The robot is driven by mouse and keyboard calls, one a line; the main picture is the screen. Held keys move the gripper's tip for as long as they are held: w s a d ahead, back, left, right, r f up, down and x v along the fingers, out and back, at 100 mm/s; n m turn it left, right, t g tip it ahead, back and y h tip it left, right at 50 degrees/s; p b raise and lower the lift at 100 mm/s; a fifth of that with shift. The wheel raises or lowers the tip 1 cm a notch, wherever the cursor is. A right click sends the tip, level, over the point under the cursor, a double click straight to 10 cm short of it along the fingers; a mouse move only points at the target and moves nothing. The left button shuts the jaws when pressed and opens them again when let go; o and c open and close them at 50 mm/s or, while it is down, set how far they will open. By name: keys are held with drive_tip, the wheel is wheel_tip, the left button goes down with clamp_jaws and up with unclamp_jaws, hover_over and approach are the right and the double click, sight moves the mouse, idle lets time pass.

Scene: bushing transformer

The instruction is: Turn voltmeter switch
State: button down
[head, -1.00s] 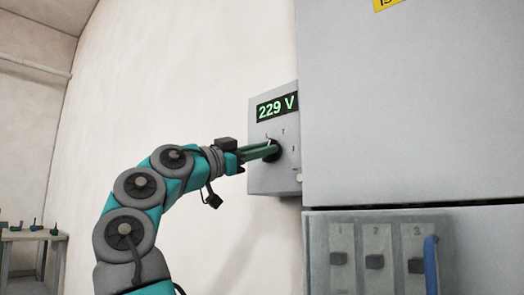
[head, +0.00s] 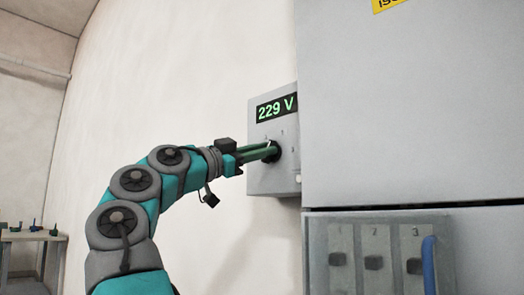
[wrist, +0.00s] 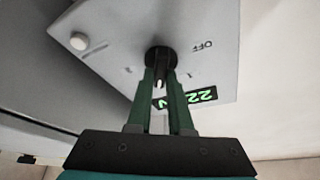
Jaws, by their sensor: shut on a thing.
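The voltmeter box (head: 259,183) is a grey panel on the wall with a green display (head: 277,108) reading 229 V. Its round black switch (head: 275,150) sits below the display, with small position marks around it. My gripper (head: 270,153) reaches it from the left, its green fingers shut on the switch. In the wrist view the fingers (wrist: 160,80) close around the black switch (wrist: 160,57), and a white pointer mark shows between them. The panel (wrist: 205,30) looks upside down there, with an OFF label and part of the display. The fingers hide part of the switch.
A large grey cabinet (head: 410,120) stands right of the box. Below it is a panel (head: 375,225) with three numbered dark switches and a blue handle (head: 429,265). A table (head: 30,236) with small tools is at far left. The wall left of the box is clear.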

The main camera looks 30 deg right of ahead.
drive_tip(key=shift+s+d+f, duration=0.1)
drive_tip(key=c, duration=0.8)
unclamp_jaws()
drive_tip(key=shift+b+v, duration=0.7)
drive_tip(key=shift+v, duration=3.3)
